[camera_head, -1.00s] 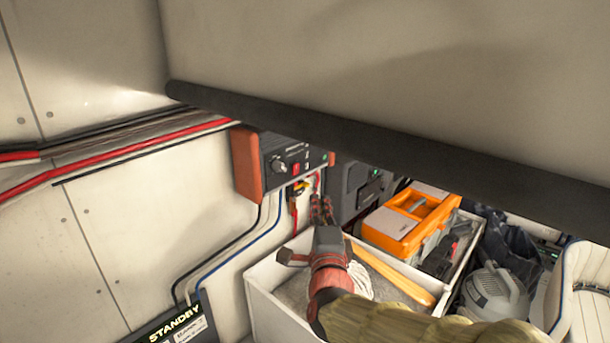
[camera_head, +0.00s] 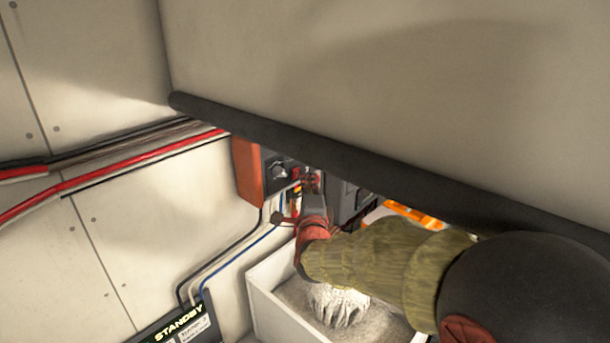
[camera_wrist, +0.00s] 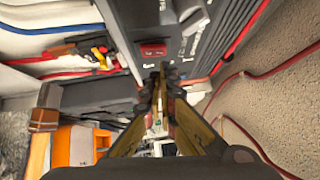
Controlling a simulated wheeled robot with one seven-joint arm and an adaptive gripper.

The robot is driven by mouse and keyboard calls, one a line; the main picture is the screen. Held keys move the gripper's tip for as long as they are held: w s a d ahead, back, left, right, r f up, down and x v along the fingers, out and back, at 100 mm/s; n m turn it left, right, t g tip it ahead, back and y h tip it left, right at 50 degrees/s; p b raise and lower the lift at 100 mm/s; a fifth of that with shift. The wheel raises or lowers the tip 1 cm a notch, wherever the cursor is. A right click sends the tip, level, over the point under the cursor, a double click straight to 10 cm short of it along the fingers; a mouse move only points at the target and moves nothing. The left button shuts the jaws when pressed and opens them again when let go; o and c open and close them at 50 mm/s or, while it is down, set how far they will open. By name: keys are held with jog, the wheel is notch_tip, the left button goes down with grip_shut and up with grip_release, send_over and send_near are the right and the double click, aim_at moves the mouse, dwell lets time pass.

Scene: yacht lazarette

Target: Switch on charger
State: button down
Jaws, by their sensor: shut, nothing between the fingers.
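The charger (camera_head: 249,173) is a box with an orange side and a dark front, mounted on the wall under a dark beam. A round knob (camera_head: 279,171) shows on its front. In the wrist view its dark panel holds a red rocker switch (camera_wrist: 153,50). My gripper (camera_head: 312,180) is shut and empty in front of the panel's right part, hiding some of it. In the wrist view my fingertips (camera_wrist: 162,76) appear just below the red switch; I cannot tell whether they touch the panel. The switch's position is not clear.
A screen reading STANDBY (camera_head: 180,325) is at lower left. A white bin (camera_head: 268,306) with a pale glove (camera_head: 338,304) lies under my arm. An orange toolbox (camera_head: 405,212) is mostly hidden. The dark beam (camera_head: 390,185) passes close above my arm. Cables run along the wall.

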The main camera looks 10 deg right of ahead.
jog(key=shift+w+a, duration=0.3)
jog(key=shift+w, duration=0.15)
jog(key=shift+w+a+r+n+g, duration=0.15)
jog(key=shift+w+r+n+g, duration=0.05)
jog(key=shift+n+g, duration=0.1)
jog(key=shift+w, duration=0.1)
